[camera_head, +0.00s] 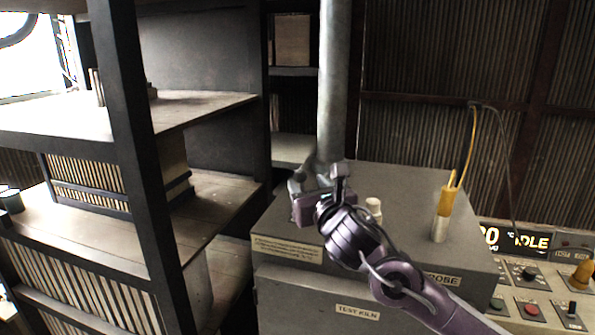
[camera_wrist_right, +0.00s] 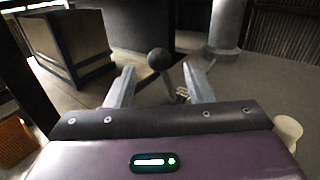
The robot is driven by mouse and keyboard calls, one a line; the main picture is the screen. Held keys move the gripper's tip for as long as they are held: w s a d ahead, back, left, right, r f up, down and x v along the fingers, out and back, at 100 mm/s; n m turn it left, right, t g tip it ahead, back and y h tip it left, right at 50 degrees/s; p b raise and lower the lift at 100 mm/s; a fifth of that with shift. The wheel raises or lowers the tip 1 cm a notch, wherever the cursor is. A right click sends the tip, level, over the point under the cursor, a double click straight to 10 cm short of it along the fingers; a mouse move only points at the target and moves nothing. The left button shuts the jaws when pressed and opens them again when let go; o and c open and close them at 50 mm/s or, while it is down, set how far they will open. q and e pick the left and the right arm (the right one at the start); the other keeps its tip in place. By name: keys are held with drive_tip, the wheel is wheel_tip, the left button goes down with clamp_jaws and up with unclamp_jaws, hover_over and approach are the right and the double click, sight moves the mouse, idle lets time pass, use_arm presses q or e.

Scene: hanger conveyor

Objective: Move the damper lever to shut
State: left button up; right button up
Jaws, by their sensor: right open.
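The damper lever (camera_wrist_right: 159,61) shows in the right wrist view as a dark round knob on a thin rod. It stands between the spread fingers of my right gripper (camera_wrist_right: 158,72), with space visible on both sides of the knob. In the head view my right gripper (camera_head: 318,180) is at the foot of the grey flue pipe (camera_head: 333,80), above the kiln top; there the gripper largely hides the lever. The test kiln (camera_head: 318,308) is a grey box with a text plate (camera_head: 286,250) on its front left edge. My left gripper is out of view.
A white knob (camera_head: 373,206) stands on the kiln top just right of my gripper. An orange-handled probe (camera_head: 446,202) with a cable stands farther right, beside a control panel (camera_head: 540,300). Shelving (camera_head: 140,150) with a dark post fills the left.

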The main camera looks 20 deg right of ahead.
sight(303, 177)
drive_tip(key=shift+w+r+p, duration=0.2)
drive_tip(key=shift+w+p, duration=0.1)
drive_tip(key=shift+w, duration=0.25)
drive_tip(key=shift+w+r+p, duration=0.15)
drive_tip(key=shift+w+p, duration=0.1)
drive_tip(key=shift+w, duration=0.3)
drive_tip(key=shift+w+f, duration=0.2)
drive_tip(key=shift+w, duration=0.65)
drive_tip(key=shift+w+a+f+p, duration=0.1)
drive_tip(key=shift+w+f+p, duration=0.1)
drive_tip(key=shift+w, duration=0.3)
drive_tip(key=shift+w+f+p, duration=0.1)
drive_tip(key=shift+w+p, duration=0.05)
drive_tip(key=shift+w, duration=0.3)
drive_tip(key=shift+s, duration=0.1)
drive_tip(key=c, duration=0.6)
drive_tip(key=shift+c, duration=1.3)
clamp_jaws()
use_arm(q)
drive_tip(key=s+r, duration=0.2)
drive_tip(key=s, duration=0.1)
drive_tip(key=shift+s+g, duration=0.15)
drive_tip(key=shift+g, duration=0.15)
